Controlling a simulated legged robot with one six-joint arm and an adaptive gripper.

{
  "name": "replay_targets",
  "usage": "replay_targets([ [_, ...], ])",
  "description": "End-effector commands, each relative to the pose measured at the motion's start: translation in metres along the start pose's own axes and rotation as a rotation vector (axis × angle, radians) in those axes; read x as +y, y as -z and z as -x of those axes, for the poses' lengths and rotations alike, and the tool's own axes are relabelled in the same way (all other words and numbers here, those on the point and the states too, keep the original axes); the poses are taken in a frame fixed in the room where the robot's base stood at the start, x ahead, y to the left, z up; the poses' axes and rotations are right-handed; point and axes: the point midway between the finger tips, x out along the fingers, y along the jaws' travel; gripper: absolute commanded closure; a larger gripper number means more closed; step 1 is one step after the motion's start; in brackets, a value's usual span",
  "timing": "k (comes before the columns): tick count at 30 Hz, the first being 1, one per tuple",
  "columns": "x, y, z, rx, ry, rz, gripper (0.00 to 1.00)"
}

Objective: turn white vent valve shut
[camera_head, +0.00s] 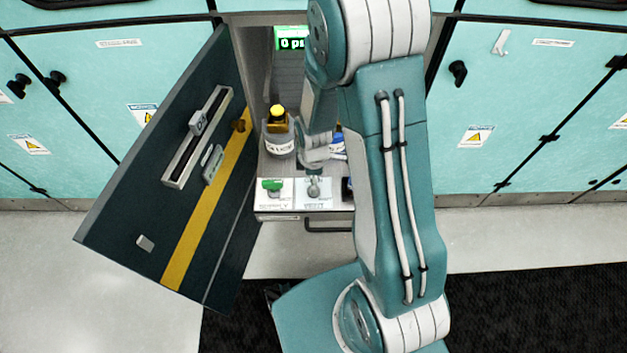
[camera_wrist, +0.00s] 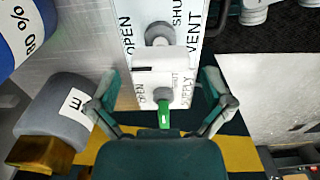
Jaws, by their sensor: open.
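The vent valve (camera_head: 313,187) is a pale grey-white knob on the white panel at the front of the open bay. In the wrist view the vent valve (camera_wrist: 160,34) is at the top centre, between OPEN and SHUT lettering and beside the word VENT. I cannot tell which way its handle points. The green supply valve (camera_head: 272,186) is to its left; in the wrist view it (camera_wrist: 165,114) lies below the vent valve. My gripper (camera_wrist: 160,85) is open, its fingers apart on either side of the panel, with no valve gripped. My arm partly hides it in the head view.
A dark door with a yellow stripe (camera_head: 207,200) stands open at left. A yellow-capped bottle (camera_head: 279,145) and a blue-topped one (camera_head: 338,146) stand behind the valves. A lit green display (camera_head: 291,38) is at the back. Grey floor lies in front.

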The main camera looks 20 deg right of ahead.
Motion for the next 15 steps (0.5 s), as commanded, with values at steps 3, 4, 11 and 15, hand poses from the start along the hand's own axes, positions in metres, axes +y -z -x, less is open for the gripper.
replay_targets([
  [3,0.000,0.001,-0.013,-0.001,0.001,0.000,0.00],
  [4,0.000,0.001,-0.016,-0.001,0.000,0.000,0.00],
  [11,0.000,0.001,-0.022,0.000,-0.002,0.000,0.00],
  [15,0.000,0.001,-0.022,0.000,-0.002,0.000,0.00],
])
